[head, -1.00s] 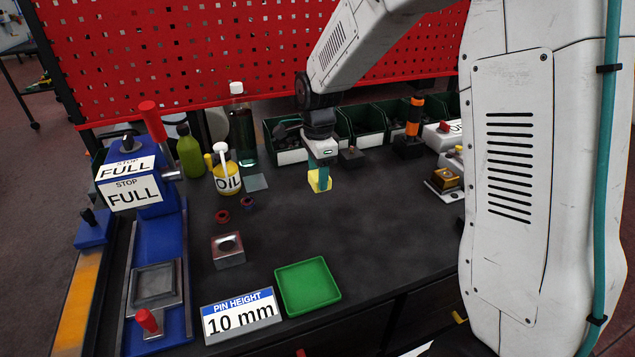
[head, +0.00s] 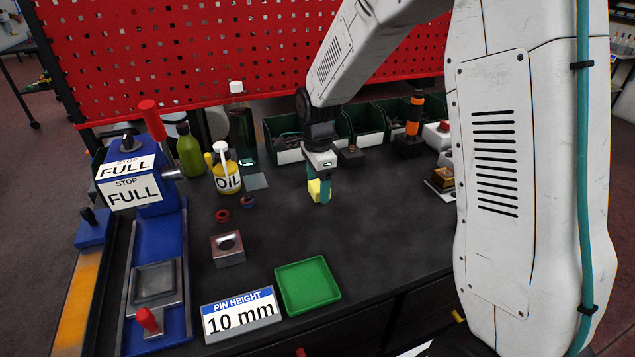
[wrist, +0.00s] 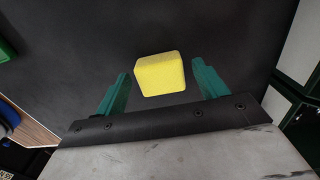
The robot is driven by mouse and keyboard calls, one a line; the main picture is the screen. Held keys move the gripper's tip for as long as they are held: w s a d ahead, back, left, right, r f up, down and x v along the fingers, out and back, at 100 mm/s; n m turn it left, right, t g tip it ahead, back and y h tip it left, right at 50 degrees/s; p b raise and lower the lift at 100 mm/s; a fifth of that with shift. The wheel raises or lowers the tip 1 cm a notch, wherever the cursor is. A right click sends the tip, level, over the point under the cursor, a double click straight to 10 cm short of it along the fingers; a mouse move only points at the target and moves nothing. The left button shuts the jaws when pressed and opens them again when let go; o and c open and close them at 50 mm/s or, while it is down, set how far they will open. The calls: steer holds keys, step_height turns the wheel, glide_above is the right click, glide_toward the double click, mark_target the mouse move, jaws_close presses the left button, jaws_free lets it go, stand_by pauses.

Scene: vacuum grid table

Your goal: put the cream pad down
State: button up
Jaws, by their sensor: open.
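The cream pad (head: 314,190) is a small pale-yellow block at the dark bench top, in the clear middle area. It shows whole in the wrist view (wrist: 160,74). My gripper (head: 320,192) is right at the pad, pointing down. In the wrist view its two teal fingers stand apart on either side of the pad, with a visible gap on each side. The gripper is open and not clamped on the pad. The pad appears to sit on the bench, but its underside is hidden.
A green tray (head: 307,311), a metal block with a hole (head: 228,259) and a blue press (head: 155,245) stand nearer and left. An oil bottle (head: 228,181) is behind left. Dark green bins (head: 365,120) line the back. Bench around the pad is clear.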

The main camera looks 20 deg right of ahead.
mark_target(318, 185)
step_height(318, 185, up, 12)
steer(key=shift+r, duration=0.2)
steer(key=s+d+r+n, duration=0.1)
steer(key=s+r+n, duration=0.1)
steer(key=s+n, duration=0.7)
steer(key=s+d+r+n+t, duration=0.1)
steer(key=s+n, duration=0.8)
steer(key=s, duration=1.4)
step_height(318, 185, up, 2)
steer(key=shift+d+r, duration=0.1)
steer(key=shift+d, duration=0.5)
